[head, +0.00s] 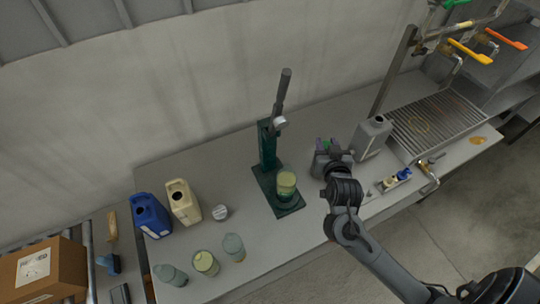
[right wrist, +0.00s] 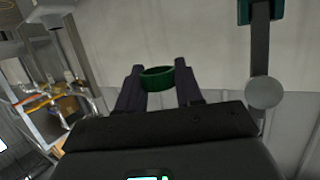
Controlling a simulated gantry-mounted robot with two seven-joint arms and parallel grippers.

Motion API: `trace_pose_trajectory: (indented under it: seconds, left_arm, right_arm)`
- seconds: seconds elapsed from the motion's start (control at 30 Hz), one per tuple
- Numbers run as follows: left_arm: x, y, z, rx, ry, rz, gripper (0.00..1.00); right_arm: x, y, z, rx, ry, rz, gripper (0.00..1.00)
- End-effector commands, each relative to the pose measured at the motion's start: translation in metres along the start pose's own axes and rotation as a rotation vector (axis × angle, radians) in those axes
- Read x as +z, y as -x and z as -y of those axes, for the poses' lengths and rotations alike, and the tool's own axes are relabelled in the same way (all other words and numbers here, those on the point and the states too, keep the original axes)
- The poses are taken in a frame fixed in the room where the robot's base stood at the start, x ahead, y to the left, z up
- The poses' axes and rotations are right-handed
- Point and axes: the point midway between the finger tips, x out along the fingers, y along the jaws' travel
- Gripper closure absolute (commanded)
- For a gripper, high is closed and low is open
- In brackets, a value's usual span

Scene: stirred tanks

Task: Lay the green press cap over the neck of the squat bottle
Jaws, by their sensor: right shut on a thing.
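My right gripper (head: 326,144) is shut on the green cap (right wrist: 158,82), a short ring held between the two dark fingertips in the right wrist view. In the head view the gripper is over the bench, to the right of the green lever press (head: 267,150), and the cap is mostly hidden. A squat yellow-green bottle (head: 287,180) stands upright on the press base, left of the gripper and apart from it. I cannot tell its neck clearly. My left gripper is not in view.
A grey canister (head: 373,137) stands close right of the gripper, before a drain rack (head: 437,122). Blue (head: 150,215) and cream (head: 183,202) jugs, a round lid (head: 220,212) and several small bottles (head: 206,263) are at left. The bench behind the press is clear.

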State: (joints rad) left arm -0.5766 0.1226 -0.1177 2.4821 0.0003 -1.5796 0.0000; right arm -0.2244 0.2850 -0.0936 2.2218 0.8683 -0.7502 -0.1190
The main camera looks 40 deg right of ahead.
Motion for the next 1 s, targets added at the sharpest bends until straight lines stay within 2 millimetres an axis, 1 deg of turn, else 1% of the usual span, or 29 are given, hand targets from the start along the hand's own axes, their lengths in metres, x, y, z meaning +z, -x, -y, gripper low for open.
trace_pose_trajectory:
  seconds: [0.03,0.2,0.3,0.37,0.47,0.7,0.8,0.9,1.0]
  left_arm:
    - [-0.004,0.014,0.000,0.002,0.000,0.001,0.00]
    - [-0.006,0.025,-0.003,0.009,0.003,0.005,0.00]
    - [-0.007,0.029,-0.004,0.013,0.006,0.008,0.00]
    - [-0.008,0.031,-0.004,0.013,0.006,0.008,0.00]
    - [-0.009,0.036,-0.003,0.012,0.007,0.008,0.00]
    - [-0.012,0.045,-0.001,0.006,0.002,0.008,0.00]
    - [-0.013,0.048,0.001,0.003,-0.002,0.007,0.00]
    - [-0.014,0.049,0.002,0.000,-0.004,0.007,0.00]
    - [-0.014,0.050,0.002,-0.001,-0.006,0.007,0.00]
  right_arm:
    - [-0.012,0.004,-0.001,0.000,0.002,0.001,0.92]
    - [-0.021,0.009,-0.001,-0.003,0.001,0.001,0.92]
    - [-0.020,0.009,0.003,-0.003,0.000,0.003,0.92]
    - [-0.017,0.008,0.010,-0.005,0.000,0.003,0.92]
    - [-0.009,0.007,0.026,-0.005,-0.001,0.002,0.92]
    - [0.021,0.001,0.075,-0.004,0.001,0.003,0.92]
    - [0.031,-0.002,0.091,-0.003,0.000,0.001,0.92]
    - [0.039,-0.004,0.103,-0.003,0.001,0.002,0.92]
    - [0.044,-0.004,0.111,-0.004,0.000,0.000,0.92]
